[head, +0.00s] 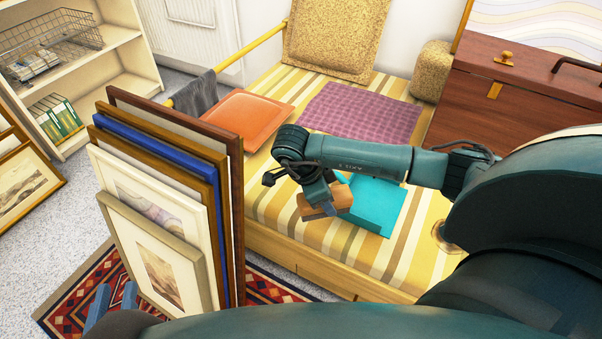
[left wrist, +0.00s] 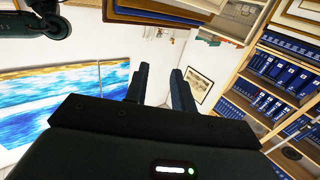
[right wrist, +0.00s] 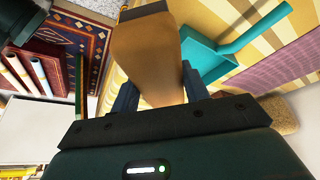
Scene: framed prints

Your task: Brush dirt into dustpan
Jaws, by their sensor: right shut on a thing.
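A teal dustpan (head: 376,208) lies on the striped cover of the bench. It also shows in the right wrist view (right wrist: 205,58), with its handle toward the upper right. My right gripper (head: 338,196) is shut on a brown wooden brush (head: 313,208), just left of the dustpan. In the right wrist view the brush (right wrist: 146,55) stands between the two fingers. I cannot tell whether the brush touches the cover or the dustpan. My left gripper (head: 114,302) is open and empty near the picture's bottom left; its fingers stand apart in the left wrist view (left wrist: 160,90). I cannot make out any dirt.
Several framed prints (head: 165,205) stand upright in front of the bench's left end, beside my left gripper. An orange cushion (head: 248,118), a purple cloth (head: 358,112) and a brown chest (head: 520,90) surround the bench's working area. Striped cover (head: 285,200) is bare left of the brush.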

